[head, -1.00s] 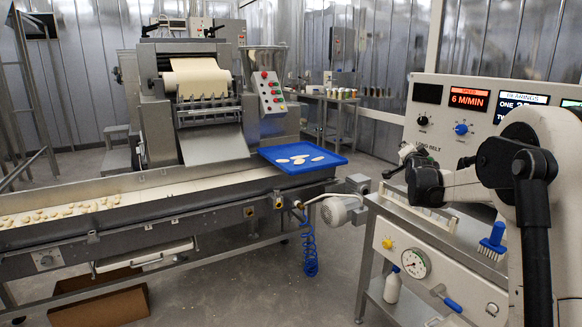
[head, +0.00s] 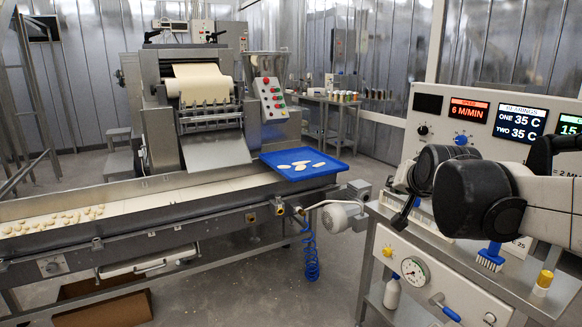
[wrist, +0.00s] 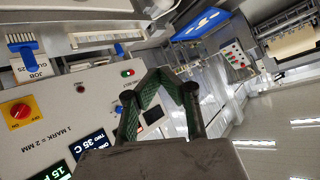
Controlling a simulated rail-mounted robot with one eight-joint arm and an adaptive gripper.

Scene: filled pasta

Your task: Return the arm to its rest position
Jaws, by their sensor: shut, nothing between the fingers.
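My gripper (wrist: 156,80) shows in the wrist view with its green-padded fingers drawn together and nothing between them. It hangs clear in front of the control panel (wrist: 75,100), which appears turned in that view. In the head view my arm is folded at the right, in front of the white control panel (head: 440,130).
A blue tray (head: 325,172) with several pasta pieces stands at the end of the conveyor (head: 150,190). The pasta machine (head: 205,110) is behind. A blue brush (head: 490,258) and a yellow-capped container (head: 543,282) are on the bench below my arm. The floor (head: 250,285) between is clear.

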